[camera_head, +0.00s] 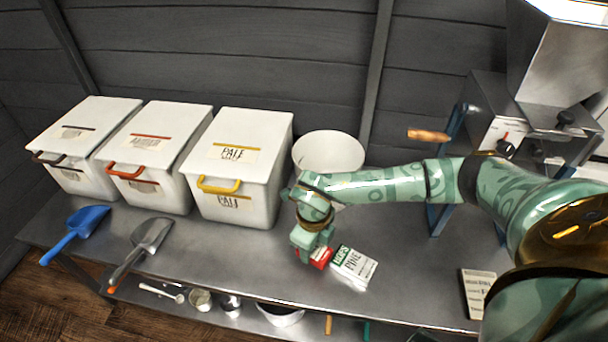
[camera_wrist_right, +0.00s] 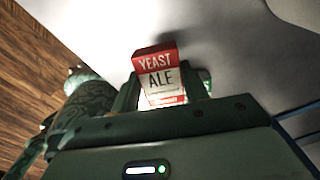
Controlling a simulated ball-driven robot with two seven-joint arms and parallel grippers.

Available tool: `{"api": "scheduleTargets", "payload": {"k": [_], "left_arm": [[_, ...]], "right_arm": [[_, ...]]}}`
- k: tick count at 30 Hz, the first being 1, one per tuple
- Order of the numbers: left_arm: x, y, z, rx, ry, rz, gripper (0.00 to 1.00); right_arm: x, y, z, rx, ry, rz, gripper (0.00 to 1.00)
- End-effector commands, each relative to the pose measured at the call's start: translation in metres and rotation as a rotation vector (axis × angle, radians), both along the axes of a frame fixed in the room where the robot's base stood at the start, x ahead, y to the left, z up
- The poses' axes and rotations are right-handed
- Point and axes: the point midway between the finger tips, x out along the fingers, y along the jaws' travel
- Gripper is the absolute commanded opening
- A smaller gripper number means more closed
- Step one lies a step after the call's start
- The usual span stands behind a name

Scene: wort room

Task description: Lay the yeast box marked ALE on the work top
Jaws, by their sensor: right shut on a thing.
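The yeast box marked ALE (camera_wrist_right: 158,78) is red and white and stands between my right gripper's fingers (camera_wrist_right: 162,92) in the right wrist view. In the head view only a red part of the box (camera_head: 321,258) shows beside my right gripper (camera_head: 312,250). The gripper is shut on it, low over the grey metal work top (camera_head: 245,258). I cannot tell whether the box touches the top. My left gripper is not in view.
A green and white hops packet (camera_head: 354,265) lies just right of the red box. Three white lidded bins (camera_head: 240,165) and a white tub (camera_head: 328,152) stand behind. A blue scoop (camera_head: 78,232) and a metal scoop (camera_head: 148,240) lie left. A card (camera_head: 478,290) lies right.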

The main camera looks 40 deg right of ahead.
Motion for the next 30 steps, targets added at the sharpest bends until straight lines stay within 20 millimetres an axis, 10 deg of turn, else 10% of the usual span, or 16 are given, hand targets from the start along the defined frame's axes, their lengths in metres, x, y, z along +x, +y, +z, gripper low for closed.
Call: {"api": "scheduleTargets", "payload": {"k": [9,22,24,30], "left_arm": [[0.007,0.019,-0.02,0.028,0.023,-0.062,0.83],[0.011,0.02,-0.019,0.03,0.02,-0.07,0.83],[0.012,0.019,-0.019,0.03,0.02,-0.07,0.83],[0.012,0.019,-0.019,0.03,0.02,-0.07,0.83]], "right_arm": [[0.01,0.002,-0.044,0.001,0.007,0.0,0.23],[0.011,0.001,-0.045,-0.001,-0.001,-0.001,0.23],[0.011,0.001,-0.044,0.0,-0.002,0.0,0.64],[0.011,0.001,-0.044,0.0,-0.002,0.0,0.66]]}}
